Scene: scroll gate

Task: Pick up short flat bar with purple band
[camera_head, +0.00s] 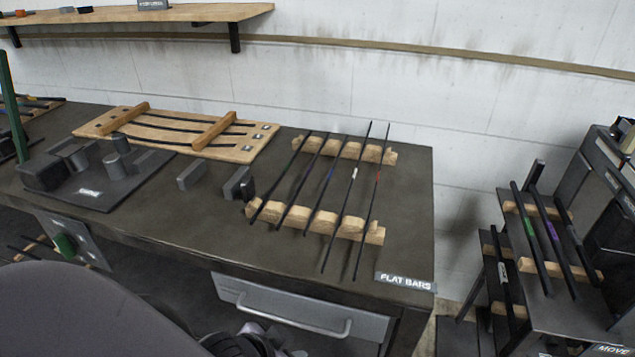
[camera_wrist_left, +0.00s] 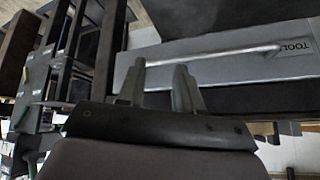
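A rack of flat bars on wooden rests (camera_head: 322,219) stands on the dark workbench. One thin bar there has a blue to violet band (camera_head: 331,173); others carry white and red bands. On the lower stand at right, a thicker dark bar with a purple band (camera_head: 552,231) lies across wooden rests beside a green-banded bar (camera_head: 530,227). My left gripper (camera_wrist_left: 159,85) shows in the left wrist view with its two fingers apart and nothing between them, in front of a grey drawer. It is away from the bars. My right gripper is not in view.
A grey drawer (camera_head: 295,310) with a handle is under the bench; the handle also shows in the left wrist view (camera_wrist_left: 215,58). A wooden board (camera_head: 172,131) and a dark fixture (camera_head: 98,177) occupy the bench's left. A shelf (camera_head: 140,14) hangs above.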

